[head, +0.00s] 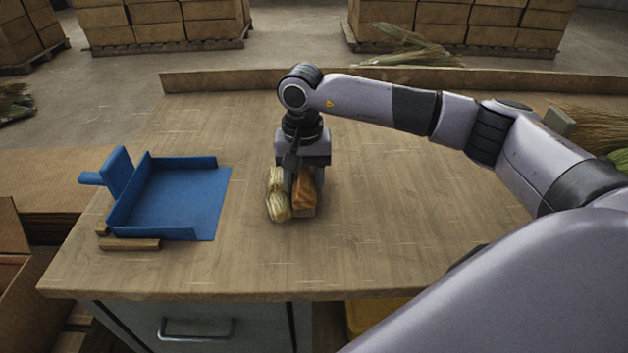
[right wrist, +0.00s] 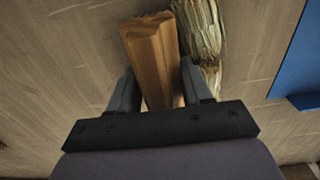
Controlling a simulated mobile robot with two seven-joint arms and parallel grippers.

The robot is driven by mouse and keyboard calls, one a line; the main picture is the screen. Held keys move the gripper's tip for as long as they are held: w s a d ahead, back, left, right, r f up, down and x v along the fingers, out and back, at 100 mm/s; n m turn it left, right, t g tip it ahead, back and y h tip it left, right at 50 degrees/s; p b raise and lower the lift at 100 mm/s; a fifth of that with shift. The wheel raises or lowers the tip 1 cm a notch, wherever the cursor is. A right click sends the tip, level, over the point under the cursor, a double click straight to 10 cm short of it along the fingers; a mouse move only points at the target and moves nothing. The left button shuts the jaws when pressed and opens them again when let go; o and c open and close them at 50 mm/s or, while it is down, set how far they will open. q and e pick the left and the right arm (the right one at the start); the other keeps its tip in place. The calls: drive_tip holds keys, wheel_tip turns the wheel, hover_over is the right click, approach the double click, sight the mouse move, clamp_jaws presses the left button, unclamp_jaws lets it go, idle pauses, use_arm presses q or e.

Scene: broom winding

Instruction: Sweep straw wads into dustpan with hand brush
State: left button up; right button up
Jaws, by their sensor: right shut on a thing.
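The blue dustpan (head: 190,200) lies on the left part of the table, its open side facing right. My right gripper (head: 304,172) points down near the table middle, shut on the wooden hand brush (head: 305,190). The brush's bristles are mostly hidden from above. Pale straw wads (head: 278,207) lie along the brush's left side, between it and the dustpan, with a gap of bare table to the pan. In the right wrist view the brush (right wrist: 150,50) sits between the fingers, with straw (right wrist: 204,40) close along its right side. My left gripper is not in view.
Small wood strips (head: 132,244) lie at the dustpan's near edge. A raised ledge (head: 225,80) runs along the table's back. Straw bundles (head: 590,128) lie at the far right. The table right of the brush is clear, with thin loose straws scattered about.

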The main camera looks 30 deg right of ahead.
drive_tip(key=shift+w+a+b, duration=0.35)
drive_tip(key=shift+w+a, duration=0.45)
drive_tip(key=shift+a, duration=0.5)
drive_tip(key=shift+w+a+b, duration=0.3)
drive_tip(key=shift+w+a, duration=0.45)
drive_tip(key=shift+a, duration=0.5)
drive_tip(key=shift+w+a+b, duration=0.35)
drive_tip(key=shift+w+a, duration=0.45)
drive_tip(key=shift+a, duration=0.5)
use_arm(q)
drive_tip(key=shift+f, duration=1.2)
use_arm(e)
drive_tip(key=shift+w+a, duration=0.3)
drive_tip(key=shift+a, duration=0.2)
drive_tip(key=shift+a, duration=0.1)
use_arm(q)
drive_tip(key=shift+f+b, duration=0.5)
drive_tip(key=shift+b, duration=0.1)
use_arm(e)
drive_tip(key=shift+w+a+r, duration=0.1)
drive_tip(key=shift+w+a, duration=0.55)
drive_tip(key=shift+a, duration=0.3)
drive_tip(key=shift+w+a+r, duration=0.1)
drive_tip(key=shift+w+a, duration=0.5)
drive_tip(key=shift+a, duration=0.35)
drive_tip(key=shift+a, duration=0.15)
